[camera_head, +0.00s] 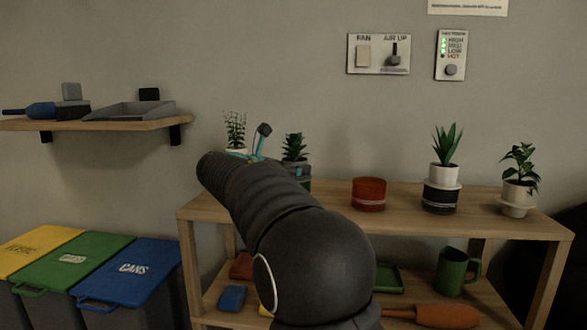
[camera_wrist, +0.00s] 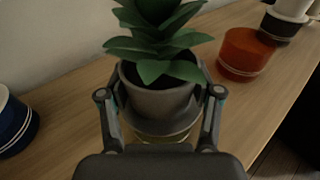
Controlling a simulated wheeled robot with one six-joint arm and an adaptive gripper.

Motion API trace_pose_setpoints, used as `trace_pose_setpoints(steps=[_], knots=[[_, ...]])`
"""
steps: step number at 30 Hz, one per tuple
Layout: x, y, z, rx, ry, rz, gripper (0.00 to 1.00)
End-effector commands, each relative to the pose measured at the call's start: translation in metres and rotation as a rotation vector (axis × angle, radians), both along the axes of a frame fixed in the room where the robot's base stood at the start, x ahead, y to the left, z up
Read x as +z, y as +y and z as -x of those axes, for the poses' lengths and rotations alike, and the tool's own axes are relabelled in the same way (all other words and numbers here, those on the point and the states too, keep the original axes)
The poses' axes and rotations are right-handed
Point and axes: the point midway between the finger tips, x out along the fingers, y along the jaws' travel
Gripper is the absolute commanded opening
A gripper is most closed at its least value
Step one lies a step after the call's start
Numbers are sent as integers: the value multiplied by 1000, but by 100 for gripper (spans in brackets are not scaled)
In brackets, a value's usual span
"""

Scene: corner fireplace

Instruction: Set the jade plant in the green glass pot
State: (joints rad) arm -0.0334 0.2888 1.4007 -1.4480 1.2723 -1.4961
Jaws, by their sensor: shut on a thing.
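My gripper (camera_wrist: 162,90) is shut on a grey pot (camera_wrist: 160,102) holding a leafy green succulent (camera_wrist: 155,35), which I take to be the jade plant. The plant (camera_head: 294,147) also shows upright in the head view, just beyond my arm. Under the grey pot, a yellowish-green glass rim (camera_wrist: 162,138) shows in the wrist view. A sliver of the green glass pot (camera_head: 306,184) shows in the head view, mostly hidden by my arm. The held pot is right over or in it; I cannot tell whether it rests inside.
The wooden shelf top (camera_head: 400,199) carries an empty red pot (camera_head: 369,194) and a black pot (camera_head: 441,198) with a spiky plant in a white pot. Another white-potted plant (camera_head: 518,192) stands at right. A blue pot (camera_wrist: 14,122) is at left. Shelf space between the pots is clear.

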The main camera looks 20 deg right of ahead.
Motion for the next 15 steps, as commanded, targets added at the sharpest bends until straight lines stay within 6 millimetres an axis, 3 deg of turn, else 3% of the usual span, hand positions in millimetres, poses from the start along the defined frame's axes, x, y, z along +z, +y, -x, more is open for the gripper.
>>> trace_pose_setpoints(steps=[1,4,5,15], knots=[[0,0,0,0,-1,1,67],[0,0,0,0,-1,1,92],[0,0,0,0,-1,1,93],[0,1,0,1,0,0,93]])
